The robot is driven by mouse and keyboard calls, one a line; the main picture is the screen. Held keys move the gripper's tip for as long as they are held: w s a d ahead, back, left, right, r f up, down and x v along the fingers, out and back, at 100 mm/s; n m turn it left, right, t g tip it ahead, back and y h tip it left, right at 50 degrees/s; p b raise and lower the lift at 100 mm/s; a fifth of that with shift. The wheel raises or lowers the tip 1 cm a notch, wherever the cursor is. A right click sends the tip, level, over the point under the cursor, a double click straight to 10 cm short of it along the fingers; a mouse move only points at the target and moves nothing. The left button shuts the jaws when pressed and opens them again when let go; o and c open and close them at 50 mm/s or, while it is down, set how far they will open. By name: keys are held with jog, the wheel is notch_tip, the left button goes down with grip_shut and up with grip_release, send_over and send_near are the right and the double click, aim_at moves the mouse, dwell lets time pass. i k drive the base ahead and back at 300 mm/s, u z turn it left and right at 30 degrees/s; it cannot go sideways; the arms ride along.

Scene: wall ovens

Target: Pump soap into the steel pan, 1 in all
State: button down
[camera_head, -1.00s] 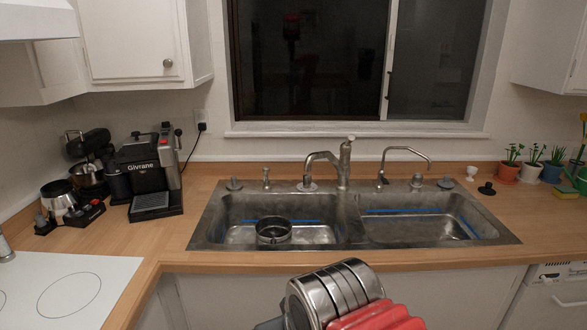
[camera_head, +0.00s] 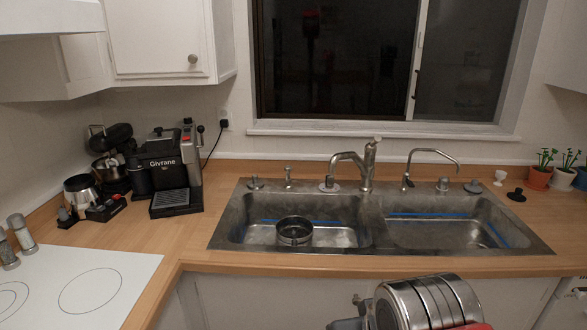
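The steel pan (camera_head: 294,233), a round dark metal pan, sits in the left basin of the sink (camera_head: 228,238). A small slim metal fitting (camera_head: 289,178) that looks like a soap pump stands on the back rim of the sink, left of the faucet, behind the pan. At this size I cannot be sure that it is the soap pump. Part of my own arm (camera_head: 425,302), silver with red, shows at the bottom, in front of the counter and below the right basin. My gripper's fingers are not in view.
A faucet (camera_head: 367,170) and a thin curved spout (camera_head: 429,156) rise behind the sink. A black coffee machine (camera_head: 167,172) stands left of it, with clear counter between. A white cooktop (camera_head: 131,270) is at lower left. Potted plants (camera_head: 540,175) are at right.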

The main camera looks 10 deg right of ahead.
aim_at(287, 168)
jog(key=u, duration=0.05)
jog(key=i, duration=1)
jog(key=z, duration=0.05)
